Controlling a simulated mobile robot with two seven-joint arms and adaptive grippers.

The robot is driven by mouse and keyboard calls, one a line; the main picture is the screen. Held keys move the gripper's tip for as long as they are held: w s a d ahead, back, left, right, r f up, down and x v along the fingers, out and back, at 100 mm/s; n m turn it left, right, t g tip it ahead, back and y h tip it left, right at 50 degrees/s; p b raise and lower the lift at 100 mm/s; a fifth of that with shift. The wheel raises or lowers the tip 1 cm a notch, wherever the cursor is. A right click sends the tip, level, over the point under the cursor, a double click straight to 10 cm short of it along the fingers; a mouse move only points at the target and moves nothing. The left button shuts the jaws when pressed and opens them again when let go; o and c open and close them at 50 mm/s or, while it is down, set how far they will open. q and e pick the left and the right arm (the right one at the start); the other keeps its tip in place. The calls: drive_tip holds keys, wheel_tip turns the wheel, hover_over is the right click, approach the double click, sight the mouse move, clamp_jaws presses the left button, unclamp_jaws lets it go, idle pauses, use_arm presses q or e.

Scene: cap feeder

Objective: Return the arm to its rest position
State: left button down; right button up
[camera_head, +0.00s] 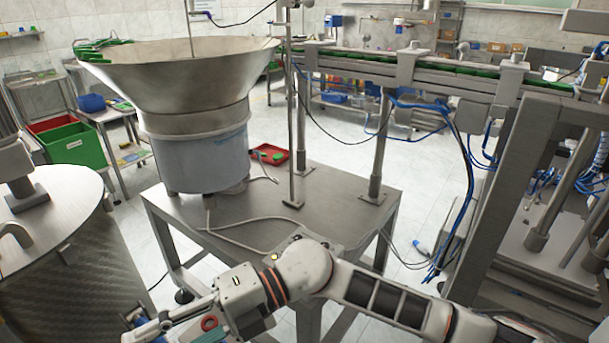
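My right arm comes in from the lower right and stretches left across the bottom of the view, in front of the metal table. Its gripper (140,326) is at the lower left, low in front of the big drum and partly cut off by the bottom edge. I cannot tell whether its fingers are open or shut, or whether they hold anything. A small blue patch shows by the fingertips. My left gripper is not in view.
A steel feeder bowl (185,85) on a grey base stands on the metal table (330,195). A large drum (60,260) is at left. A conveyor (450,80) with green pieces runs at upper right. A machine frame (500,200) with blue hoses stands at right.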

drive_tip(key=w+d+r+m+t+y, duration=0.4)
drive_tip(key=w+r+m+t+y, duration=0.1)
drive_tip(key=w+m+t+y, duration=0.5)
drive_tip(key=w+d+f+m+t+h, duration=0.45)
drive_tip(key=d+f+m+t, duration=0.2)
drive_tip(key=m, duration=0.25)
drive_tip(key=w+d+f+m+t+h, duration=0.3)
drive_tip(key=d+f+m+t+h, duration=0.2)
drive_tip(key=d+m+t, duration=0.25)
drive_tip(key=s+d+f+m+h, duration=0.1)
drive_tip(key=d+f+m+h, duration=0.65)
drive_tip(key=f, duration=0.65)
drive_tip(key=s+d+f+m+g+h, duration=0.2)
drive_tip(key=s+d+f+g+h, duration=0.2)
drive_tip(key=s+d+f, duration=0.9)
wheel_tip(320, 180, down, 3)
drive_tip(key=shift+s+d+r+g+h, duration=0.15)
drive_tip(key=shift+s+d+g+h, duration=0.25)
drive_tip(key=shift+d, duration=0.85)
